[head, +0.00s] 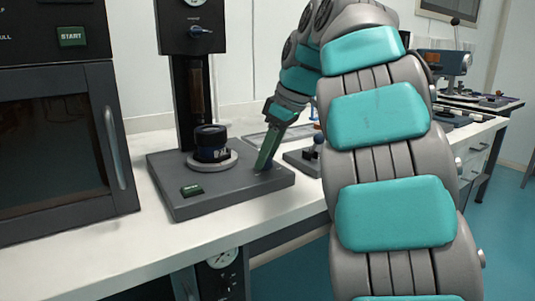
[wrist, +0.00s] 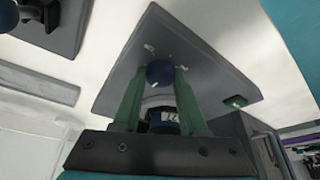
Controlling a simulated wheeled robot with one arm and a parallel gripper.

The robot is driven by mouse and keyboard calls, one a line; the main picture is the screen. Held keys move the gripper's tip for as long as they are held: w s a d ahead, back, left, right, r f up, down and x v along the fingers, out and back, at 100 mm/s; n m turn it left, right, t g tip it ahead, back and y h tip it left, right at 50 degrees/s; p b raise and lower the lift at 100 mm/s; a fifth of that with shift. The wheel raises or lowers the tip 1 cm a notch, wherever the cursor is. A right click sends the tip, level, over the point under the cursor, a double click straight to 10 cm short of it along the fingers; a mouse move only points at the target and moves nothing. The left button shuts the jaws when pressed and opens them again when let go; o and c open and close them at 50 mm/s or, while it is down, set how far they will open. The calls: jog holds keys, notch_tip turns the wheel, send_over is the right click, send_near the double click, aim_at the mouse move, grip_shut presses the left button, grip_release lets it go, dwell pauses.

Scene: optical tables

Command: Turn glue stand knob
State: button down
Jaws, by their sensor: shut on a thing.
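The glue stand (head: 222,197) is a dark grey base with a tall column (head: 188,95) on the white bench. A dark jar (head: 211,143) stands on its round plate, and a green button (head: 192,190) is near the front. My gripper (head: 263,165) reaches down to the right side of the base. In the wrist view its green fingers (wrist: 160,76) are shut on a round dark blue knob (wrist: 159,70), one finger on each side. Small white marks lie on the base around the knob. In the head view the fingers mostly hide the knob.
A dark oven-like box (head: 55,150) with a START button stands left of the stand. Another small device with a blue-topped lever (head: 318,138) stands close to the right of the base. The bench front (head: 200,245) is clear.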

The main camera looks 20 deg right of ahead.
jog(key=m+h, duration=0.1)
jog(key=m, duration=0.1)
jog(key=m+t+p, duration=0.1)
jog(key=m, duration=0.2)
jog(key=shift+s+a+m+h, duration=0.1)
jog(key=shift+a+m+h, duration=0.1)
jog(key=shift+m+h, duration=0.15)
jog(key=m+h, duration=0.1)
jog(key=m, duration=0.1)
jog(key=m+h, duration=0.1)
jog(key=m, duration=0.2)
jog(key=shift+a+t, duration=0.1)
jog(key=shift+t, duration=0.2)
jog(key=m+h, duration=0.1)
jog(key=m, duration=0.1)
jog(key=m+h, duration=0.1)
jog(key=m, duration=0.2)
jog(key=shift+a+m+g, duration=0.15)
jog(key=shift+m+g, duration=0.2)
jog(key=shift+g, duration=0.05)
jog(key=m+h, duration=0.1)
jog(key=m, duration=0.1)
jog(key=m+g, duration=0.1)
jog(key=m, duration=0.1)
jog(key=shift+w+a+m+h, duration=0.1)
jog(key=shift+w+m+h, duration=0.1)
jog(key=shift+m+h, duration=0.2)
jog(key=shift+c, duration=2.2)
grip_release()
